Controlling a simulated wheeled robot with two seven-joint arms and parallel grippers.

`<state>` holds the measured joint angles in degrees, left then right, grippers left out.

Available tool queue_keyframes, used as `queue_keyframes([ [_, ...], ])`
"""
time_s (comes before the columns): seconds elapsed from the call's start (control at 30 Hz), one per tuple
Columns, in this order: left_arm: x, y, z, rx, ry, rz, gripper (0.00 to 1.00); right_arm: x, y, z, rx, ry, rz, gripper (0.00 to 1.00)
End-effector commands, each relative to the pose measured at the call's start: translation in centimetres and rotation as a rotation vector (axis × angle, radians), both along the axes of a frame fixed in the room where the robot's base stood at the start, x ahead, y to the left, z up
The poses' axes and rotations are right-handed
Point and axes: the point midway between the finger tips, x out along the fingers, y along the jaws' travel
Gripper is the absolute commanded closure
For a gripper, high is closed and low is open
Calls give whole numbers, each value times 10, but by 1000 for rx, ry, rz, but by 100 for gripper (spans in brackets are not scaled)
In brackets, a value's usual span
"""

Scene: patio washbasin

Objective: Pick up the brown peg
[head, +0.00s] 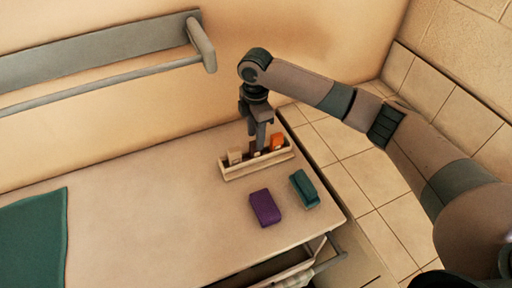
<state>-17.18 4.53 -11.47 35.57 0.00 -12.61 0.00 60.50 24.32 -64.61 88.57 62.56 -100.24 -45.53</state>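A small wooden tray (262,170) stands near the back right corner of the table and holds several pegs in a row. A tan peg (235,156) is at its left and an orange peg (277,141) at its right. Between them a small bit of a brown peg (256,154) shows, mostly hidden by my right gripper. My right gripper (259,147) points down over the middle of the tray, its tips at that peg. I cannot tell whether it is open or shut on the peg. My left gripper is not in view.
A purple block (265,208) and a teal block (304,189) lie on the table (150,210) in front of the tray. A green cloth (35,238) lies at the left. A rail (110,80) is on the back wall. The middle of the table is clear.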

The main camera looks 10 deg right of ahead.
Motion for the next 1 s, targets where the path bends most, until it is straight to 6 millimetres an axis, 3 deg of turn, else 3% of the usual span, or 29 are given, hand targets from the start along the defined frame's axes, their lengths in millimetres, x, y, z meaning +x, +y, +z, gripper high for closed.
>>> queue_keyframes([
  [0.3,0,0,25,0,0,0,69,7,-3,-26,-2,4,-2,61],
  [0.5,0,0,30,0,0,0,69,7,-3,-47,-1,2,0,61],
  [1.0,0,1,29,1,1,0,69,7,-2,-50,-1,0,0,61],
])
